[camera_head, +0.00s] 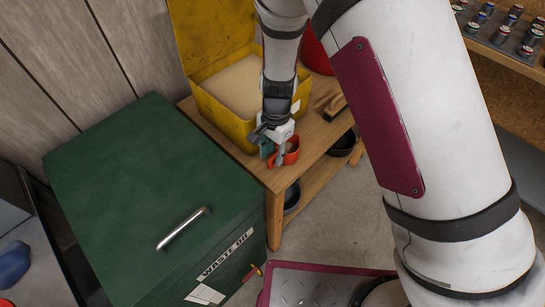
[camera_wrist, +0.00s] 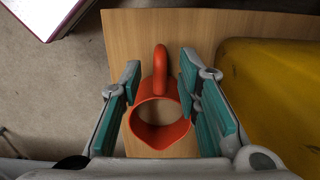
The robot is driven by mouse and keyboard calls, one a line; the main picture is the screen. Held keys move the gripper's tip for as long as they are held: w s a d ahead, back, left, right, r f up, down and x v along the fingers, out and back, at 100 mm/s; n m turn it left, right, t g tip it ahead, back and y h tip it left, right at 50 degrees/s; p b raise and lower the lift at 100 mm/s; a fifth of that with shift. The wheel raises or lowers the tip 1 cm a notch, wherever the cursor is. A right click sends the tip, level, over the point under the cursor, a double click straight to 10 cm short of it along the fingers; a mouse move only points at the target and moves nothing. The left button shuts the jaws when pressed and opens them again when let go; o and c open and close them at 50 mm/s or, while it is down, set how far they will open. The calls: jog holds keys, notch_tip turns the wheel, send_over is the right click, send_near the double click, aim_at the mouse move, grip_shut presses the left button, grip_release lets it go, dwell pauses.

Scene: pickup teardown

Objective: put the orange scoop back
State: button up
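The orange scoop (camera_wrist: 160,62) sits on the wooden table near its edge. In the wrist view its round cup, with a small lip towards the bottom of the picture, and its handle lie between my fingers. My gripper (camera_wrist: 160,84) is open, with one teal-padded finger on each side of the scoop. A narrow gap shows beside the handle; whether the pads touch the cup I cannot tell. In the head view the scoop (camera_head: 291,152) shows at the table's front corner, partly hidden by my gripper (camera_head: 274,152).
A yellow bin (camera_head: 222,121) filled with pale material stands on the table (camera_head: 313,150) beside the gripper. A brush-like tool (camera_head: 334,108) and a red container (camera_head: 316,50) are behind. A green waste box (camera_head: 130,190) stands left. Dark bowls are on the lower shelf.

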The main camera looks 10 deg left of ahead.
notch_tip(320, 180, up, 10)
jog(key=shift+w+d+f, duration=0.15)
jog(key=shift+w+f, duration=0.1)
notch_tip(320, 180, up, 12)
jog(key=n+y, duration=0.1)
jog(key=n, duration=0.1)
send_over(275, 155)
jog(key=s+d, duration=0.2)
jog(key=d, duration=0.5)
jog(key=s+d+r+n+t, duration=0.2)
jog(key=s+d+r, duration=0.3)
jog(key=d+r, duration=0.15)
jog(key=s+d+r+n+t+h, duration=0.1)
jog(key=s+d+r+n+t, duration=0.2)
jog(key=s+d+r, duration=0.3)
jog(key=shift+s+d+n, duration=0.3)
jog(key=shift+s+d, duration=1.9)
jog(key=shift+s, duration=1.6)
